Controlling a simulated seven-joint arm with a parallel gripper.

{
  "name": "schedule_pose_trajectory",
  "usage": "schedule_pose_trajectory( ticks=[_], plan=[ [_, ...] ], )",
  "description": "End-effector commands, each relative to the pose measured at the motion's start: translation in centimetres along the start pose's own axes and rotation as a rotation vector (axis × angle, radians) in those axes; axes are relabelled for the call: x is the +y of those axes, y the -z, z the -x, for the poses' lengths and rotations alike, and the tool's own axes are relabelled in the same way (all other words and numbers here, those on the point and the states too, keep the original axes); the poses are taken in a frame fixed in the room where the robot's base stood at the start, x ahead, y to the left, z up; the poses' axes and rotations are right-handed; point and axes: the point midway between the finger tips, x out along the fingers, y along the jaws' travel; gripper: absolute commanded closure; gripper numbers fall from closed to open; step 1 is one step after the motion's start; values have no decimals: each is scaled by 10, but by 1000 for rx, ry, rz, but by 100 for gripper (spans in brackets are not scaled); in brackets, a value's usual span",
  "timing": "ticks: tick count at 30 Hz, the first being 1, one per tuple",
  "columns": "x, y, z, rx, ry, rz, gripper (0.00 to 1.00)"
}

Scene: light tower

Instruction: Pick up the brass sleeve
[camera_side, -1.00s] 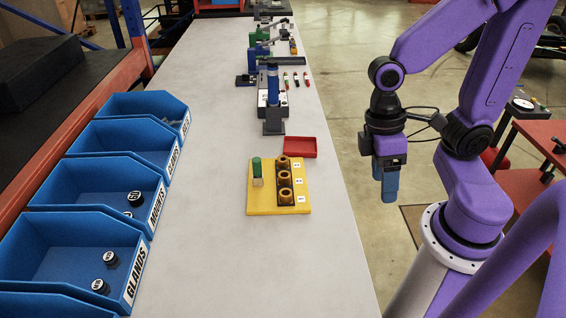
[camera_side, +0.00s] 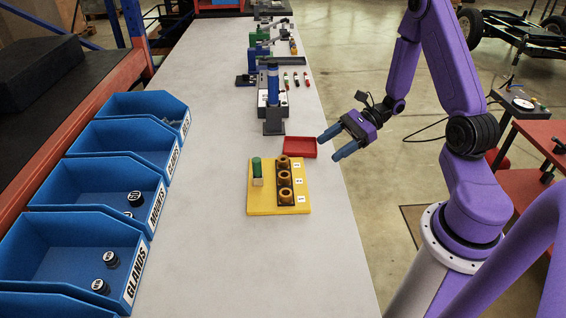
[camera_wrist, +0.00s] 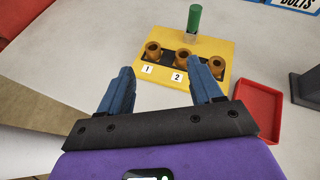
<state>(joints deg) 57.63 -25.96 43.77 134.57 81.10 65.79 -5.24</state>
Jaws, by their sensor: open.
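Several brass sleeves stand in a row on a black strip on the yellow board. In the side view the near sleeve (camera_side: 286,196), the middle sleeve (camera_side: 284,179) and the far sleeve (camera_side: 283,162) all show. In the wrist view one sleeve (camera_wrist: 153,49) is by label 1, another (camera_wrist: 183,58) is by label 2, and a third (camera_wrist: 217,66) is partly behind a finger. My gripper (camera_side: 334,145) is open and empty, above the bench's right edge, to the right of the board and apart from the sleeves. Its blue fingers (camera_wrist: 162,88) point toward the board in the wrist view.
The yellow board (camera_side: 262,205) also holds a green cylinder (camera_side: 256,166) on a pale block. A red tray (camera_side: 300,147) lies close behind it. Blue bins (camera_side: 75,245) line the left side. A blue and grey fixture (camera_side: 273,100) stands farther back. The near bench is clear.

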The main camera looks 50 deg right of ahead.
Motion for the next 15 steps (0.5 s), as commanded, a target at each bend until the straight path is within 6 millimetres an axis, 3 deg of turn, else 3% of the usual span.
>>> schedule_pose_trajectory(
  ticks=[3, 8, 11, 15],
  plan=[
    [-21, 32, 24, -7, 185, -151, 35],
    [-34, 55, 43, -13, 321, -253, 35],
    [-38, 60, 44, -13, 347, -273, 35],
    [-43, 61, 26, -13, 343, -275, 35]
  ],
)
